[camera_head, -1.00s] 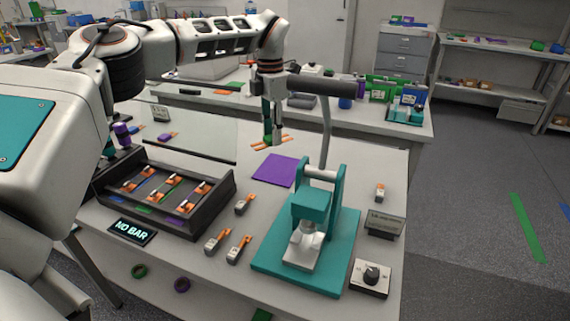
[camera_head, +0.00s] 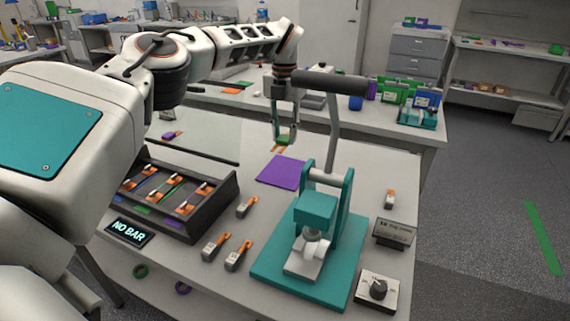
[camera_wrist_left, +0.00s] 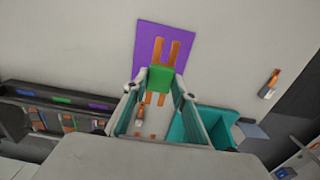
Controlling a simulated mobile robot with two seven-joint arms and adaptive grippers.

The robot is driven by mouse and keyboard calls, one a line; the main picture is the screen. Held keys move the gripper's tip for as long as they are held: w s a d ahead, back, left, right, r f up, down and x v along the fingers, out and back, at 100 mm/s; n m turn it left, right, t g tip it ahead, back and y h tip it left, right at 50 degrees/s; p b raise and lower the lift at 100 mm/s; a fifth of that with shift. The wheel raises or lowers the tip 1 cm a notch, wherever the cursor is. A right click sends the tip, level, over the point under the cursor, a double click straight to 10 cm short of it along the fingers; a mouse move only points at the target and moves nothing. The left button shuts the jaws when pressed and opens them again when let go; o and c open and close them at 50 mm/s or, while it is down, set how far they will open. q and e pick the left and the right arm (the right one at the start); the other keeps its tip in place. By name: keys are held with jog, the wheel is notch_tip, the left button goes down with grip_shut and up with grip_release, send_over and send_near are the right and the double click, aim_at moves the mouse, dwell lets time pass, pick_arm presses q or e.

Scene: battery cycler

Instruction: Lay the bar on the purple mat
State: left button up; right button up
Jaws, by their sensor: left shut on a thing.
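My left gripper (camera_head: 285,135) is shut on the bar, a green block with orange prongs (camera_head: 279,149). In the left wrist view the bar's green body (camera_wrist_left: 161,78) sits between the fingertips of the left gripper (camera_wrist_left: 160,85), with orange prongs out both ends. The purple mat (camera_head: 280,173) lies flat and bare on the table. In the head view the bar shows just above the mat's far edge; its exact height is hard to tell. In the left wrist view the far prongs overlap the purple mat (camera_wrist_left: 180,32). My right gripper is not in view.
A teal press (camera_head: 318,225) with a tall handle stands right of and in front of the mat. A dark tray (camera_head: 218,213) of orange-tipped parts is at left, near a "NO BAR" sign (camera_head: 130,232). Several small clips (camera_head: 237,255) lie between them.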

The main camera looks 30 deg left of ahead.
aim_at(285, 170)
pick_arm(q)
notch_tip(285, 170, down, 10)
jog(key=shift+r, duration=0.1)
dwell(0.4)
jog(key=o, duration=1.2)
notch_tip(285, 170, up, 12)
dwell(0.3)
